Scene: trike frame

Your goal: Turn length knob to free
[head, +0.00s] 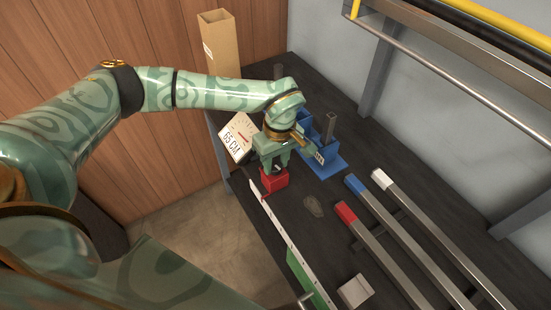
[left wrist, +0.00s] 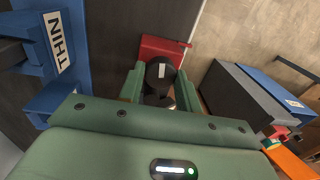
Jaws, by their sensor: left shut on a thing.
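The length knob (left wrist: 159,76) is round and black with a white mark on its top. In the left wrist view it sits between the two green fingers of my left gripper (left wrist: 159,88), which is shut on it. A red block (left wrist: 160,49) lies right beside the knob. In the head view my left gripper (head: 273,170) points down over the red block (head: 274,181), at the upper end of a white ruler strip (head: 272,214). There the gripper mostly hides the knob. I cannot read which setting the mark points to. My right gripper is out of view.
A blue fixture (head: 327,165) stands close right of the gripper; its label reads THIN (left wrist: 57,41) in the left wrist view. A 65 CM card (head: 236,138) stands to the left. Bars with white, blue and red ends (head: 346,212) lie on the dark table's right.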

